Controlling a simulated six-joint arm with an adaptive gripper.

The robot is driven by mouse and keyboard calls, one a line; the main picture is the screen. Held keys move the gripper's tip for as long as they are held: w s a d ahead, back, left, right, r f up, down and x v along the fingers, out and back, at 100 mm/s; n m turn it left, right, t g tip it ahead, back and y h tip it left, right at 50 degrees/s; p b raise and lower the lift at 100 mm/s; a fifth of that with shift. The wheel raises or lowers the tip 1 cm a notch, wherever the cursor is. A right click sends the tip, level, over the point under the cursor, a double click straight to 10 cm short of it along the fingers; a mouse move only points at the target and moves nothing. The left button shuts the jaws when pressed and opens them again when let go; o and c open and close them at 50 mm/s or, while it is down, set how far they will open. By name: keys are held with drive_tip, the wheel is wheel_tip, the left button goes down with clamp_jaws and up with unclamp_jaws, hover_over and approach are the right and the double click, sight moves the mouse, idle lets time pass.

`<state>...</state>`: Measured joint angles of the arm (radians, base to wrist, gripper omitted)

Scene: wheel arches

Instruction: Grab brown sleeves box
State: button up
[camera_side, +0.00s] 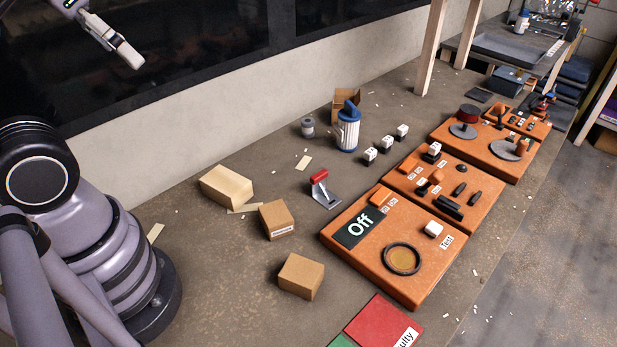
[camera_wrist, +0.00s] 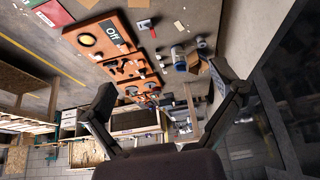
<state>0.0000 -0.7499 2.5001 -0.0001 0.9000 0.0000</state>
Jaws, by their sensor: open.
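Several brown cardboard boxes lie on the worktop in the side view. One brown box (camera_side: 277,221) has a white label on its front, too small to read. A plain brown box (camera_side: 302,277) stands nearer the camera, and a paler, longer box (camera_side: 226,187) lies farther back. I cannot tell for sure which is the sleeves box. In the wrist view my gripper (camera_wrist: 161,76) is open, its two black fingers wide apart with nothing between them. The worktop and its orange panels show well beyond the fingers. My gripper is apart from the boxes.
An orange panel (camera_side: 385,280) with an "Off" display stands right of the boxes, with more orange panels behind. A red-handled clamp (camera_side: 322,190), a blue-and-white canister (camera_side: 348,130) and an open carton (camera_side: 345,98) stand farther back. A wall runs along the rear. Worktop around the boxes is mostly clear.

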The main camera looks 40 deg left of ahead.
drive_tip(key=m+g+y, duration=0.6)
drive_tip(key=m, duration=0.4)
hover_over(273, 208)
drive_tip(key=s+d, duration=0.2)
drive_tip(key=s, duration=0.3)
wheel_tip(273, 208, down, 12)
drive_tip(key=r, duration=0.1)
drive_tip(key=d+f+m+t+y, duration=0.1)
drive_tip(key=d+f+m+y, duration=0.1)
drive_tip(key=f, duration=0.5)
drive_tip(key=d+f+m+t+y, duration=0.2)
drive_tip(key=d+f+m, duration=0.2)
drive_tip(key=f+m, duration=0.2)
drive_tip(key=w+d+f+m+t+y, duration=0.1)
drive_tip(key=d+f+m+t+y, duration=0.1)
drive_tip(key=f, duration=0.7)
drive_tip(key=shift+d+f+m+y, duration=0.25)
drive_tip(key=shift+d+m+y, duration=0.05)
drive_tip(key=shift+d+m, duration=0.6)
drive_tip(key=shift+w+a+f, duration=0.1)
drive_tip(key=shift+a+f, duration=0.15)
drive_tip(key=x, duration=1.3)
drive_tip(key=shift+a, duration=0.15)
drive_tip(key=c, duration=1.3)
drive_tip(key=shift+o, duration=0.2)
